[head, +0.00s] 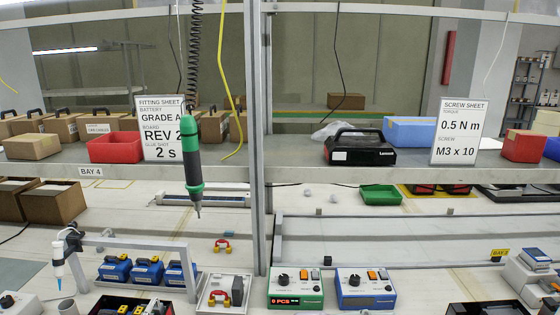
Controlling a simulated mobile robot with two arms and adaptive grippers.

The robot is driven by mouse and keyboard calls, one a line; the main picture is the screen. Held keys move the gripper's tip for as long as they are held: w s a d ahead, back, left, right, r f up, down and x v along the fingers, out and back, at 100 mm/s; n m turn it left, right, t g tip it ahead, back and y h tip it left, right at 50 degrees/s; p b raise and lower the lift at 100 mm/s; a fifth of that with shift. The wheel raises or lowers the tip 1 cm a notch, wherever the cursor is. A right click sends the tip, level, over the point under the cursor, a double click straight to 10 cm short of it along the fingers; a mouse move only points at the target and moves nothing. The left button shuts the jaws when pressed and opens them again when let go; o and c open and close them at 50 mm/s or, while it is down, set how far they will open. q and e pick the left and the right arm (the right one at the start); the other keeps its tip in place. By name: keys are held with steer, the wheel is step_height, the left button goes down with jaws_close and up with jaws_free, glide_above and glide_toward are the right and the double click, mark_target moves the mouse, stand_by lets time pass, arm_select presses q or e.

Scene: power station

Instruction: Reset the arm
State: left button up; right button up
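Neither of my arms nor grippers shows in the head view. No object in view can be told as the arm named in the task. A green and black electric screwdriver (193,160) hangs tip down from a coiled black cord, in front of the shelf. A white glue dispenser with a blue tip (58,262) sits on a grey frame at the lower left. Several blue battery-like units (148,271) stand in a row beside it.
A grey post (259,120) rises mid-bench. A green-fronted control box (295,289) and a blue-fronted one (366,289) stand at the front. A white tray (213,304) lies left of them. The shelf (300,172) carries bins and sign sheets. The right-middle bench (400,240) is mostly clear.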

arm_select(q)
steer(key=w+a+r+n+t+y, duration=0.1)
steer(key=w+a+r+n+t, duration=0.3)
steer(key=a+n+t, duration=0.3)
steer(key=w+a+r+n+t+y, duration=0.1)
steer(key=w+a+r+n+t, duration=0.2)
steer(key=a+n+t, duration=0.45)
steer(key=a+f+n+t+y, duration=0.1)
steer(key=a+f+n+y, duration=1)
steer(key=a+f+y, duration=0.5)
steer(key=s+a+f+g+y, duration=0.1)
steer(key=s+a+f+g, duration=0.55)
steer(key=s+f, duration=0.35)
steer(key=s+f+m+g+h, duration=0.15)
steer(key=s+f+g, duration=0.5)
steer(key=s, duration=0.65)
step_height(320, 180, down, 29)
steer(key=s+m+g, duration=0.1)
steer(key=s, duration=0.2)
steer(key=s+a+f+g, duration=0.1)
steer(key=s+a+f, duration=0.1)
steer(key=s+f, duration=1.2)
steer(key=shift+s+a+y, duration=0.25)
steer(key=shift+s+y, duration=0.1)
steer(key=shift+s, duration=0.45)
